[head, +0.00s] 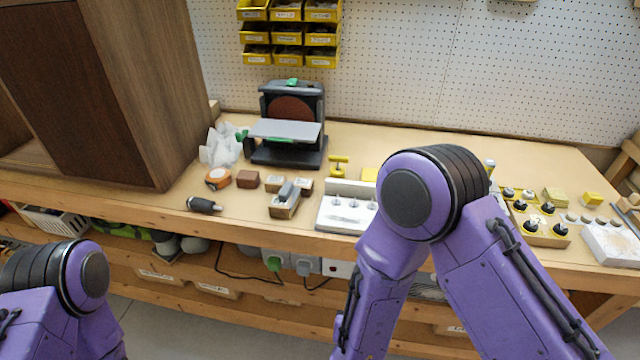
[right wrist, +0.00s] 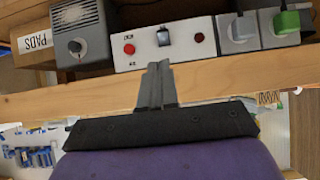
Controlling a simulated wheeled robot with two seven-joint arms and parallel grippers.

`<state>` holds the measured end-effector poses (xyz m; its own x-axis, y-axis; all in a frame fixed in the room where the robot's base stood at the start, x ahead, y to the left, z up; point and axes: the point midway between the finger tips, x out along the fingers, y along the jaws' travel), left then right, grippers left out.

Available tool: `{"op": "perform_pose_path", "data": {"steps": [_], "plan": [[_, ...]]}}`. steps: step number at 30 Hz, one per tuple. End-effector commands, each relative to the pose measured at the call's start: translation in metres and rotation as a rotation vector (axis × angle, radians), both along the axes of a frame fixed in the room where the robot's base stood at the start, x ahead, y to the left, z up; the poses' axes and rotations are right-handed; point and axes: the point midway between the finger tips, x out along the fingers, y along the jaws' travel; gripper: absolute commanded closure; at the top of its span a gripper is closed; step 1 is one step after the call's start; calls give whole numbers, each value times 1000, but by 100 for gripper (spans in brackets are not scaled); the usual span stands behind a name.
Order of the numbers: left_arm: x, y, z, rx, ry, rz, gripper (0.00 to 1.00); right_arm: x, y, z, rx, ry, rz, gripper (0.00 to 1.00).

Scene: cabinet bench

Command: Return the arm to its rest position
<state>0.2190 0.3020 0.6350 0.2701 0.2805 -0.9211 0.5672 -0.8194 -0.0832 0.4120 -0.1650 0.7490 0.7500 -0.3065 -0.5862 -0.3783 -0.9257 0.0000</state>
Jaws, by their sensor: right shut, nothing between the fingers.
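My right arm (head: 420,200) is folded in front of the bench, with its purple elbow raised over the middle of the bench front. Its forearm drops out of the bottom of the head view, so the gripper is hidden there. In the right wrist view my right gripper (right wrist: 158,75) is shut and empty, its fingers together. It is in front of the wooden bench edge (right wrist: 60,105), apart from any object. My left arm (head: 70,290) shows only its elbow at the lower left of the head view; its gripper is out of frame.
A brown cabinet (head: 165,90) stands at the back left, beside a disc sander (head: 290,155). Small tools and a white tray (head: 335,218) lie near the bench front. A control box with a red button (right wrist: 165,42) and sockets sit below the bench top.

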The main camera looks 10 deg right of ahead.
Motion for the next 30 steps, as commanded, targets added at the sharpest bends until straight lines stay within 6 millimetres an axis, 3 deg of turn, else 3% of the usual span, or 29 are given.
{"op": "perform_pose_path", "data": {"steps": [5, 8, 10, 12, 15, 17, 20, 30], "plan": [[0, 0, 0, 0, 0, 0, 41, -4, 4, -9, 118, 11, -1, 100], [0, 0, 0, 0, 0, 0, 41, -48, -43, -52, 212, 168, -55, 100], [0, 0, 0, 0, 0, 0, 41, -88, -73, -77, 236, 283, -107, 100], [0, 0, 0, 0, 0, 0, 41, -127, -99, -94, 235, 381, -153, 100], [0, 0, 0, 0, 0, 0, 41, -169, -126, -106, 210, 477, -200, 100], [0, 0, 0, 0, 0, 0, 41, -184, -135, -110, 197, 506, -226, 100], [0, 0, 0, 0, 0, 0, 41, -195, -137, -114, 194, 529, -237, 100], [0, 0, 0, 0, 0, 0, 41, -194, -136, -114, 193, 527, -235, 100]]}}
